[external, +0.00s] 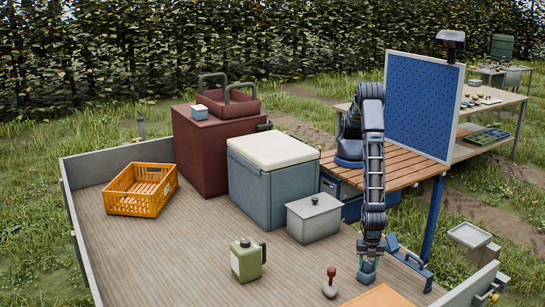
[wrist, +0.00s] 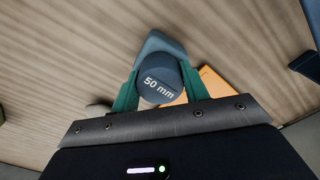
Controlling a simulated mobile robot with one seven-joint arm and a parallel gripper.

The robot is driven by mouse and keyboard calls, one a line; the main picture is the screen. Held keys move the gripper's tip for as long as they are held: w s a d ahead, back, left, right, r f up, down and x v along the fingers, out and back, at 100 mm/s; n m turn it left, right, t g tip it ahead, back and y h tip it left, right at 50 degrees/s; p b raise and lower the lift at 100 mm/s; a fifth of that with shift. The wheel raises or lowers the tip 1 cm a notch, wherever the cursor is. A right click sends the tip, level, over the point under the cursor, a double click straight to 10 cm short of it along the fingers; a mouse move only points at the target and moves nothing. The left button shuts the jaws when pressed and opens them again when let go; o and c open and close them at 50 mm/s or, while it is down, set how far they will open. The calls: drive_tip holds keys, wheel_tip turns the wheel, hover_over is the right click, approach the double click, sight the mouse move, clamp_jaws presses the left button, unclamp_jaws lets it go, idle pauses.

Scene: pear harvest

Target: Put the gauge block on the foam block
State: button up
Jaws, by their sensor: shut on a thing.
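My gripper (external: 369,259) points down over the truck bed. Its green fingers are shut on the gauge block (external: 368,272), a blue block. In the wrist view the gauge block (wrist: 160,45) has a dark round knob marked "50 mm" between the fingertips of my gripper (wrist: 160,84). I cannot tell from these frames whether its underside touches the bed. An orange piece (external: 380,296) is cut off by the bottom edge of the external view, just below the gauge block in the picture. It shows partly behind the right finger (wrist: 209,80). I cannot tell whether it is the foam block.
A grey weight with a red knob (external: 331,284) stands left of my gripper. A green canister (external: 247,260) is farther left. A grey lidded box (external: 313,219) and a cooler (external: 272,180) stand behind. Bare bed lies front left.

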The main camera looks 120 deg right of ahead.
sight(368, 262)
drive_tip(key=shift+f, duration=0.1)
drive_tip(key=o, duration=1)
wheel_tip(368, 262, up, 12)
drive_tip(key=shift+r, duration=0.15)
